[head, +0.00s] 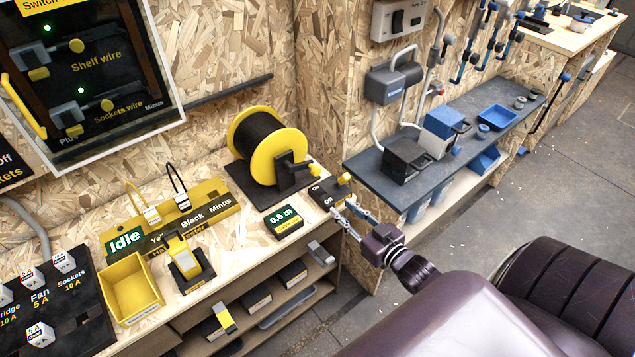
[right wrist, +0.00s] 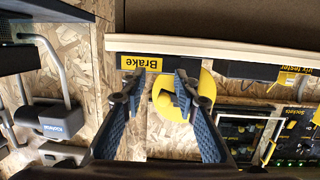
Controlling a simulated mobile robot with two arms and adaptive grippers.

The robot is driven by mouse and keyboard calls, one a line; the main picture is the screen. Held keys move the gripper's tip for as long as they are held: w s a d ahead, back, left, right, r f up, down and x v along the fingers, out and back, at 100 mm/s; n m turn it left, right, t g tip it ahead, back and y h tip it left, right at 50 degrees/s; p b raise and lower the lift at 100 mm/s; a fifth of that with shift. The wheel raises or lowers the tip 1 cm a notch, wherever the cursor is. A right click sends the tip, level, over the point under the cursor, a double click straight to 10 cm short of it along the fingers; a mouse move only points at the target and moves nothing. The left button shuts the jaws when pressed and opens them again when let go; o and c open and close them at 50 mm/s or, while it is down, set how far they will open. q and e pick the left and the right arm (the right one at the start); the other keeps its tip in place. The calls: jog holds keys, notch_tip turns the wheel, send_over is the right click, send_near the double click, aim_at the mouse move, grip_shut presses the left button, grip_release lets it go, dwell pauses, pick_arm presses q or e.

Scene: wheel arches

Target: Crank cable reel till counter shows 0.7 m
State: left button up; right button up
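The cable reel (head: 281,156) has yellow flanges and black cable and stands on a black base on the bench. Its crank with a yellow knob (head: 315,169) sticks out on the right side. The counter (head: 285,219), in front of the reel, seems to read 0.6 m; the digits are small. A brake box (head: 328,192) is right of the counter; its label (right wrist: 140,63) shows in the right wrist view. My right gripper (head: 347,211) is open and empty, just off the bench edge near the brake box. In the wrist view the reel's yellow flange (right wrist: 207,85) is partly behind one finger. My left gripper is out of view.
A yellow tester (head: 185,257) and a yellow bin (head: 131,288) stand left on the bench. A fuse board (head: 60,310) is at the lower left. A dark shelf (head: 405,190) with a grey box and blue trays is at the right. Open floor lies right of that.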

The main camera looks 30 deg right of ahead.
jog(key=t+y, duration=0.1)
jog(key=t, duration=0.1)
send_near(318, 172)
jog(key=w, duration=0.8)
jog(key=shift+w+a+r, duration=0.1)
jog(key=shift+w+a, duration=0.05)
jog(key=shift+a, duration=0.15)
jog(key=shift+n, duration=0.3)
grip_shut()
